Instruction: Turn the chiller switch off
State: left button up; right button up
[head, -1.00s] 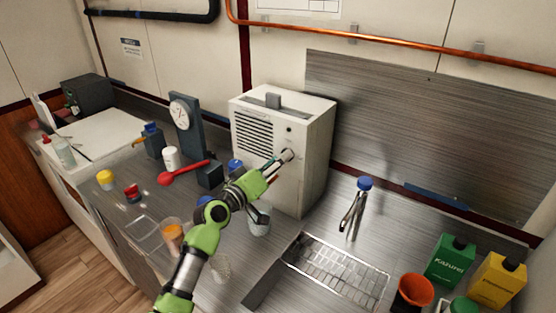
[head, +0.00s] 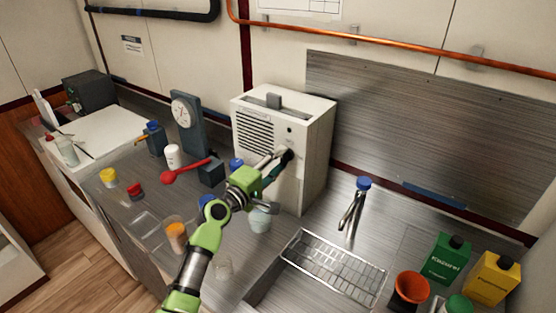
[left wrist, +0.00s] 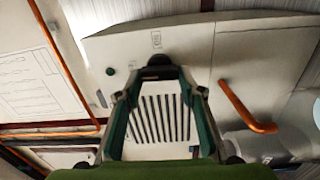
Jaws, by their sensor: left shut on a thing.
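The chiller (head: 313,125) is a white box with a slatted grille on its front, standing on the steel counter against the back wall. Its switch (left wrist: 160,61) shows in the left wrist view as a dark knob below a small printed label. My left gripper (head: 286,158) reaches the right part of the front face. In the left wrist view my left gripper (left wrist: 160,76) is shut on the knob, with one finger on each side. In the head view the gripper hides the knob. My right gripper is not in view.
A wire rack (head: 335,265) lies in front right of the chiller, with a blue-capped tool (head: 352,210) behind it. Green (head: 447,258) and yellow (head: 492,277) containers stand at the right. A scale with a dial (head: 188,125), a red spoon (head: 187,171) and small jars are left.

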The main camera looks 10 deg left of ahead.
pick_arm(q)
jog(key=shift+n, duration=0.4)
jog(key=o, duration=1.1)
jog(key=v, duration=1.2)
jog(key=shift+f, duration=0.1)
